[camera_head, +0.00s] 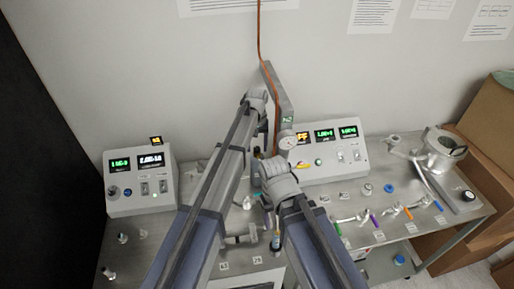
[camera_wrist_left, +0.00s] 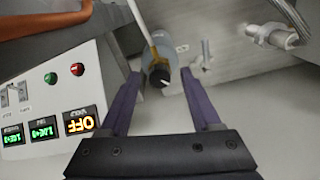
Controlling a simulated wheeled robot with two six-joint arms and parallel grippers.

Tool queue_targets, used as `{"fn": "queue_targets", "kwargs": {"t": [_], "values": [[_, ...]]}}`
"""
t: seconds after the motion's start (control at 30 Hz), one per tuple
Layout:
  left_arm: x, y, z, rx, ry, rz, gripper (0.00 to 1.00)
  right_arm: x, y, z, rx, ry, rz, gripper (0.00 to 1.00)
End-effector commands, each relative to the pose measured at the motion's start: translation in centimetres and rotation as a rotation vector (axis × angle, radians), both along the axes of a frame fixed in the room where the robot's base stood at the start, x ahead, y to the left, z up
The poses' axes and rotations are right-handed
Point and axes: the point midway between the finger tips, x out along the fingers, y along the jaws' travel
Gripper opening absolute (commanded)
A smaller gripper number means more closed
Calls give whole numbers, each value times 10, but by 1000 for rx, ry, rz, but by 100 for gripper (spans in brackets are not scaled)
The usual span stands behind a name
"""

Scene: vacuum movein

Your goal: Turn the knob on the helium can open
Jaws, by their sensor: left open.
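In the left wrist view, the can (camera_wrist_left: 158,52) has a dark round knob (camera_wrist_left: 160,78) with a white mark, and a yellow band. My left gripper (camera_wrist_left: 159,80) is open, with its two purple fingers apart. The knob appears between the fingertips in this view; I see no contact. In the head view my arms hide most of the left gripper.
A control box with an orange OFF display (camera_head: 302,139) and green displays stands behind the can. Another control box (camera_head: 141,180) stands at the left. Valves and small fittings (camera_head: 365,216) lie at the right. An orange hose (camera_head: 261,45) hangs down the wall.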

Motion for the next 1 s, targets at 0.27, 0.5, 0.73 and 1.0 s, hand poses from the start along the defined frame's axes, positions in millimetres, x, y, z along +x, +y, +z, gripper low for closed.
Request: {"fn": "queue_targets", "kwargs": {"t": [0.27, 0.5, 0.73, 1.0], "values": [[0, 0, 0, 0, 0, 0, 37, 0, 0, 0, 0, 0, 0, 72], [0, 0, 0, 0, 0, 0, 10, 0, 0, 0, 0, 0, 0, 72], [0, 0, 0, 0, 0, 0, 0, 0, 0, 0, 0, 0, 0, 72], [0, 0, 0, 0, 0, -20, 0, 0, 0, 0, 0, 0, 0, 72]]}}
